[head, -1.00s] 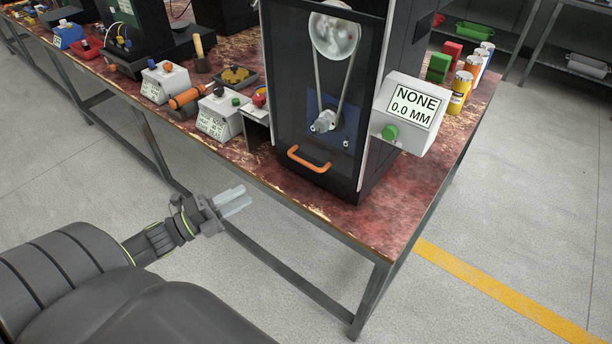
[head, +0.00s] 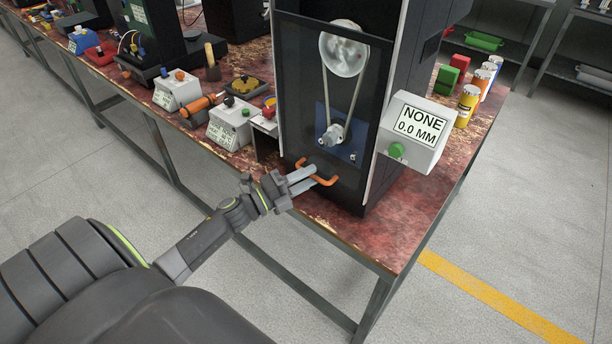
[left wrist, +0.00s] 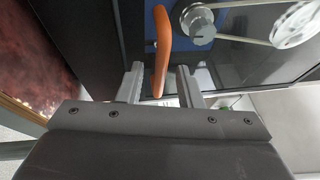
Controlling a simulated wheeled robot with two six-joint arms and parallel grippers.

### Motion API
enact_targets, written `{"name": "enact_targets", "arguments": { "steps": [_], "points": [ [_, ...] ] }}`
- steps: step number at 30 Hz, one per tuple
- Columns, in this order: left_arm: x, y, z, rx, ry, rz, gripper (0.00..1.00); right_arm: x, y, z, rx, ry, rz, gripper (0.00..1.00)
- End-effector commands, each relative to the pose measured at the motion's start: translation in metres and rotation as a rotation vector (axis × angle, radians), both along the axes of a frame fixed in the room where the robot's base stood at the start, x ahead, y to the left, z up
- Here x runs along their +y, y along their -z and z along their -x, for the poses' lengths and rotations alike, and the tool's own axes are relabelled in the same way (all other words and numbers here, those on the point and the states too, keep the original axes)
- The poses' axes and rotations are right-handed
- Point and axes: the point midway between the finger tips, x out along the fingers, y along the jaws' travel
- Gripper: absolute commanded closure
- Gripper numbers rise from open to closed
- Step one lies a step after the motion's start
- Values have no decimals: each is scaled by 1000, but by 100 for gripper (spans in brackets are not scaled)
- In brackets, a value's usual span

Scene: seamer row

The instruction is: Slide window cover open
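The window cover (head: 310,108) is a dark see-through panel on the front of the black machine, with a pulley and belt visible behind it. It covers the front of the machine. Its orange handle (head: 327,181) is near the bottom edge. My left gripper (head: 311,179) is at the handle, its fingers overlapping it in the head view. In the left wrist view the orange handle (left wrist: 162,50) lies between the two open fingers (left wrist: 160,82), with gaps showing on both sides. My right gripper is in neither view.
A white display box (head: 414,134) reading "NONE 0.0 MM" with a green button stands right of the cover. White switch boxes (head: 230,124) and an orange-handled tool stand left on the red worn bench (head: 392,232).

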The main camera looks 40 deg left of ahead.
Motion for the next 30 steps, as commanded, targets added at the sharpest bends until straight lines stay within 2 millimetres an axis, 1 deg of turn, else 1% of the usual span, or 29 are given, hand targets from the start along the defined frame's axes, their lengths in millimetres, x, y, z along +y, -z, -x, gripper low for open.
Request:
{"name": "enact_targets", "arguments": {
  "steps": [7,8,12,15,25,28,30],
  "points": [
    [0,0,-1,1,0,0,67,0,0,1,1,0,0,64],
    [0,0,-1,1,0,0,70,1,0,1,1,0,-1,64],
    [0,0,0,0,0,0,88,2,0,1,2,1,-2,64],
    [0,0,0,1,0,0,100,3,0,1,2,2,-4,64],
    [1,-1,0,0,0,-1,100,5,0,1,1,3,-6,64],
    [4,-7,0,0,1,-2,100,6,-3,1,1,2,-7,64],
    [10,-16,0,-1,0,-4,100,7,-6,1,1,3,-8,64]
  ]
}}
